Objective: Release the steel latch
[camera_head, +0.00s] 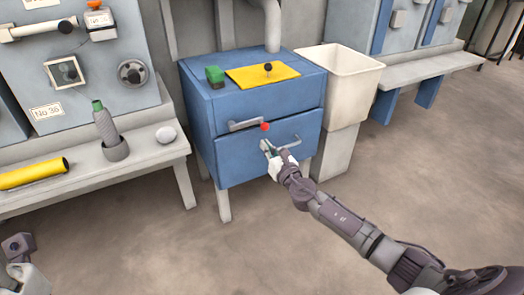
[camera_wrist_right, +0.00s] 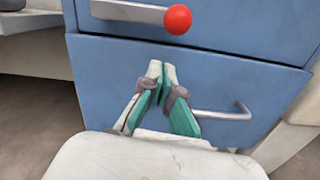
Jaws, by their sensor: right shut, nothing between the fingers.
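The steel latch is a grey bar (camera_head: 243,125) with a red ball knob (camera_head: 265,127) at its right end, lying across the upper front of the blue cabinet (camera_head: 232,175). In the right wrist view the bar (camera_wrist_right: 130,12) and red knob (camera_wrist_right: 178,19) are at the top edge. My right gripper (camera_head: 266,148) is shut and empty in front of the lower drawer, below the knob and apart from it. Its fingertips (camera_wrist_right: 161,70) point at the cabinet front. Of my left arm only link parts show at the lower left corner; its fingers do not show.
A steel handle (camera_head: 291,143) on the lower drawer is beside my right gripper. A green block (camera_head: 214,76) and a yellow plate (camera_head: 250,78) with a black knob lie on the cabinet top. A white bin (camera_head: 340,75) stands at the right. The floor in front is clear.

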